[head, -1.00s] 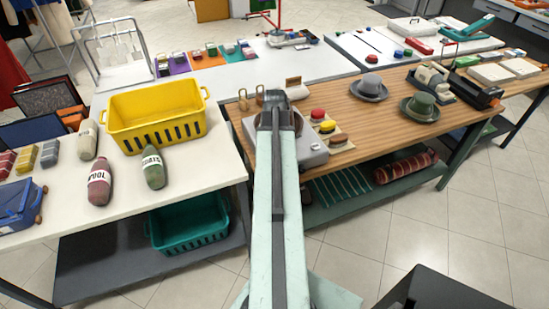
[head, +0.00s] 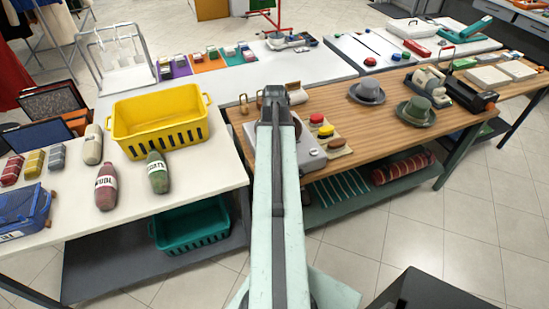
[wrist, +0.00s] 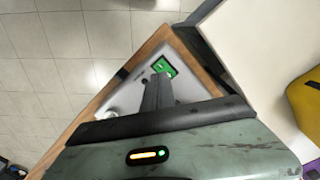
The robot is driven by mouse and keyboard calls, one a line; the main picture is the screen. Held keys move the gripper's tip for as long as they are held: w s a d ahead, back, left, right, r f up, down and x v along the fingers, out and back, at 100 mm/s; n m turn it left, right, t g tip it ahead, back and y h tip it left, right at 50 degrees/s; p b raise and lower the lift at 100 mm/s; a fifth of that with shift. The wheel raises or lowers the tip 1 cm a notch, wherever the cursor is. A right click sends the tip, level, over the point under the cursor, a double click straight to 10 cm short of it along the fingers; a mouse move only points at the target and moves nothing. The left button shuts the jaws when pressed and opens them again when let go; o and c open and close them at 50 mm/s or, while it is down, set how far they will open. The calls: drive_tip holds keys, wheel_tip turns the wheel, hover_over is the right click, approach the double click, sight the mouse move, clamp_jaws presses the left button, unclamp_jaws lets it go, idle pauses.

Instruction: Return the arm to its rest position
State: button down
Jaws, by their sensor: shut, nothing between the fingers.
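My arm (head: 272,220) stretches forward in the middle of the head view, from the bottom edge to the near left end of the wooden table. Its far end reaches over the grey device there and hides part of it. In the wrist view, my gripper (wrist: 159,88) is a narrow dark shape with its fingers together and nothing held. It is in front of the grey device (wrist: 185,85), which has a green display (wrist: 164,66). I cannot tell the height of the gripper above the device.
A white table (head: 75,215) with a yellow basket (head: 160,122) and bottles stands left. A black box-like thing (head: 425,292) is at lower right. Tiled floor is open at right.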

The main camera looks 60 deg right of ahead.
drive_tip(key=shift+r, duration=0.6)
drive_tip(key=w+a+n, duration=0.5)
drive_tip(key=w+a, duration=1.3)
drive_tip(key=a, duration=0.2)
drive_tip(key=w+a+n, duration=0.2)
drive_tip(key=a+n, duration=0.2)
drive_tip(key=a, duration=1)
drive_tip(key=w+a+n, duration=0.1)
drive_tip(key=a+n, duration=0.3)
drive_tip(key=a, duration=1.1)
drive_tip(key=shift+w, duration=0.4)
drive_tip(key=shift+f, duration=0.1)
